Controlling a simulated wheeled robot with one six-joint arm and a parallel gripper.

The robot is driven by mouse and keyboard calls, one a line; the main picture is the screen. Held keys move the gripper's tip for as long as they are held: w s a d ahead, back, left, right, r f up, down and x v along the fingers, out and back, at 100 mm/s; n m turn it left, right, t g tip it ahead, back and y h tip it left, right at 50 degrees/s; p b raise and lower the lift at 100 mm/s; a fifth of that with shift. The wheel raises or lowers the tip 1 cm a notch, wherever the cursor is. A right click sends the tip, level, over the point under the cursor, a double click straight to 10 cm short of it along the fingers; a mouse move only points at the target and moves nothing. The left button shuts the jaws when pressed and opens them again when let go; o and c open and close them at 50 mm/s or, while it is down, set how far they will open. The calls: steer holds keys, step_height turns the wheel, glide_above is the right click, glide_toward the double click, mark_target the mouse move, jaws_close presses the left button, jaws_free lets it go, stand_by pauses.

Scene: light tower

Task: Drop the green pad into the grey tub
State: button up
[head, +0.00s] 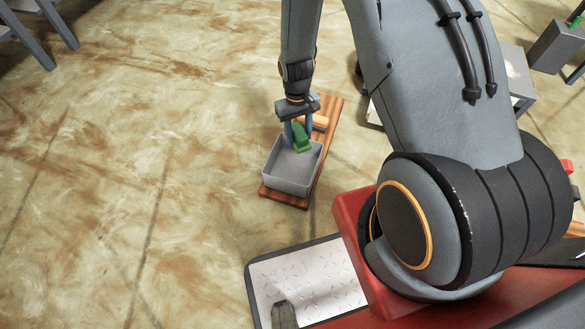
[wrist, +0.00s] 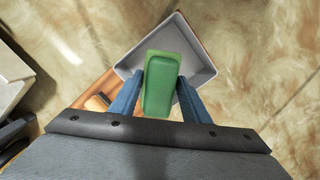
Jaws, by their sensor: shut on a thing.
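The green pad (wrist: 160,85) is held between the two blue fingers of my gripper (wrist: 160,95) in the wrist view. In the head view the green pad (head: 301,138) hangs at my gripper (head: 300,132), over the far part of the grey tub. The grey tub (head: 288,184) is an open, square-sided box with its inner floor partly showing. It also shows in the wrist view (wrist: 203,78), behind the pad, which hides part of its inside. My gripper is shut on the pad.
The tub stands on a wooden board (head: 327,137). An orange-tan block (head: 318,121) lies on the board beyond the tub, close to my gripper. A grey table (head: 517,78) stands to the right. The stained floor (head: 130,160) to the left is clear.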

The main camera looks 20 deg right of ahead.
step_height(320, 180, down, 6)
steer(key=b, duration=0.4)
steer(key=shift+r+b, duration=0.25)
steer(key=shift+b, duration=0.05)
steer(key=o, duration=1.1)
steer(key=r+p, duration=0.1)
steer(key=r, duration=0.1)
steer(key=r+p, duration=0.1)
steer(key=r, duration=0.2)
steer(key=w+r+p, duration=0.1)
steer(key=r, duration=0.1)
steer(key=shift+r, duration=0.4)
